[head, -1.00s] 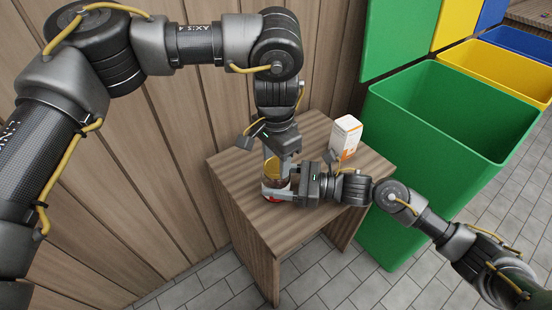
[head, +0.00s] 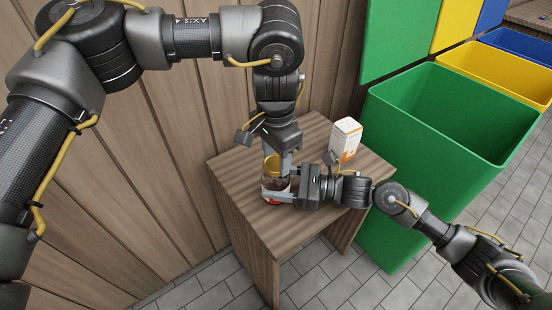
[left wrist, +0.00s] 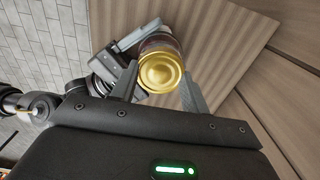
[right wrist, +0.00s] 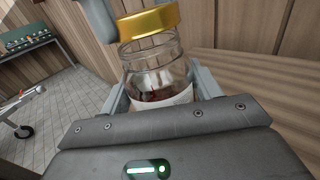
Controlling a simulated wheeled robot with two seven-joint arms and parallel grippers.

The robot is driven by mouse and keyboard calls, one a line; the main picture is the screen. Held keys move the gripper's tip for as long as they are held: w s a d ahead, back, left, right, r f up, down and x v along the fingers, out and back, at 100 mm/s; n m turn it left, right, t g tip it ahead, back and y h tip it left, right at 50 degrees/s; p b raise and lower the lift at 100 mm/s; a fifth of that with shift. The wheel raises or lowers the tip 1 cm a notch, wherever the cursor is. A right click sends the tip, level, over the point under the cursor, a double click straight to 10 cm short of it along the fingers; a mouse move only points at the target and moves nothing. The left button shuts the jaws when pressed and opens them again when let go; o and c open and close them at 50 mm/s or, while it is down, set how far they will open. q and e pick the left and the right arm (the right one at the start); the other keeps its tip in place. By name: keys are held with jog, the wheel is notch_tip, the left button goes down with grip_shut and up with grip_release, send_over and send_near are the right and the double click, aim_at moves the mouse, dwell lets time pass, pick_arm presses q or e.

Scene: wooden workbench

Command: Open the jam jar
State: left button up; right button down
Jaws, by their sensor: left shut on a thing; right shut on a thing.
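The glass jam jar (right wrist: 160,80) stands on the small wooden table, with dark red contents low inside and a white label. My right gripper (right wrist: 162,88) is shut around its body from the side. The gold lid (right wrist: 150,21) is just above the jar, slightly tilted, and the bare glass rim shows beneath it. My left gripper (left wrist: 159,80) comes from above and is shut on the lid (left wrist: 161,72). In the head view, the lid (head: 271,164) sits above the jar (head: 271,188), whose body is partly hidden by the right fingers.
A white and orange carton (head: 345,138) stands at the back right of the table (head: 240,178). A green bin (head: 440,130) is close to the table's right side, with yellow and blue bins behind it. A wood-panelled wall (head: 185,160) is at the left and back.

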aim_at(276, 163)
pick_arm(q)
jog(key=shift+r, duration=0.35)
jog(key=shift+r, duration=0.1)
jog(key=shift+r, duration=1.9)
pick_arm(e)
jog(key=shift+c, duration=1.3)
grip_release()
jog(key=shift+d, duration=0.15)
pick_arm(q)
jog(key=shift+f+b, duration=0.6)
jog(key=shift+f, duration=0.05)
pick_arm(e)
jog(key=d, duration=0.3)
jog(key=s+d, duration=0.1)
jog(key=d, duration=0.7)
jog(key=shift+s+f, duration=0.1)
jog(key=shift+s, duration=0.25)
jog(key=shift+s+d, duration=0.15)
jog(key=shift+d, duration=0.15)
